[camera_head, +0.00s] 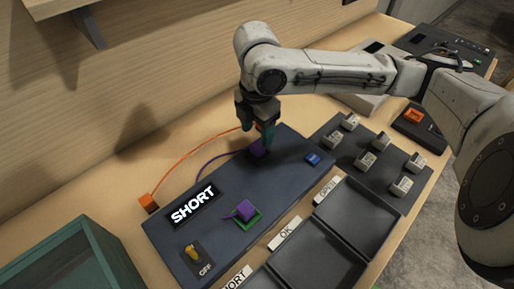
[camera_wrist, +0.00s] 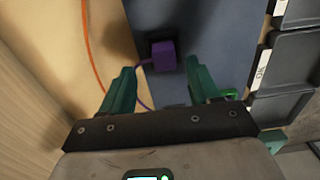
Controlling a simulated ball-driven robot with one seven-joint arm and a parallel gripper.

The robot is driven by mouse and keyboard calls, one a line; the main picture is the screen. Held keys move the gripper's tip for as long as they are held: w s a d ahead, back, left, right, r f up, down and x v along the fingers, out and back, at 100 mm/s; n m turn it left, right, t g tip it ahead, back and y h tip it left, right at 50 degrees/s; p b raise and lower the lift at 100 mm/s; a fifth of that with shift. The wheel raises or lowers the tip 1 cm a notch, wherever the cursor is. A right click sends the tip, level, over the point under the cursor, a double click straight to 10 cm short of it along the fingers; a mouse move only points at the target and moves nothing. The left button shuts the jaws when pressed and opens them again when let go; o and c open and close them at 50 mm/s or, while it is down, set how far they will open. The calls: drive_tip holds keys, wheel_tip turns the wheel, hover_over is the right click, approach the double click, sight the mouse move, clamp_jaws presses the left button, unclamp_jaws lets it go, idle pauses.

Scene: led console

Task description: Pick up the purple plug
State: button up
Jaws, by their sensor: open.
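A purple plug (camera_head: 257,148) is at the back edge of the dark console (camera_head: 225,215), directly below my gripper (camera_head: 256,130). In the wrist view the same plug (camera_wrist: 162,55) shows as a purple block between and slightly beyond the fingertips (camera_wrist: 159,70). My gripper is open, with green fingers on either side of the plug and a visible gap to each. Whether the fingertips are level with the plug is hard to tell. A purple cable runs from it.
An orange cable (camera_head: 190,160) runs from an orange block (camera_head: 148,203) behind the console. The display (camera_head: 194,207) reads SHORT; a yellow switch (camera_head: 192,252) is marked OFF. Labelled dark trays (camera_head: 353,215) and a panel of pale blocks (camera_head: 366,160) lie to the right.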

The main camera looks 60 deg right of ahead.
sight(258, 144)
drive_tip(key=f, duration=0.4)
drive_tip(key=shift+s+a+f, duration=0.15)
drive_tip(key=shift+s+a, duration=0.05)
drive_tip(key=shift+s, duration=0.05)
drive_tip(key=c, duration=1.1)
drive_tip(key=shift+c, duration=0.2)
drive_tip(key=shift+r+p, duration=0.2)
drive_tip(key=shift+p, duration=0.2)
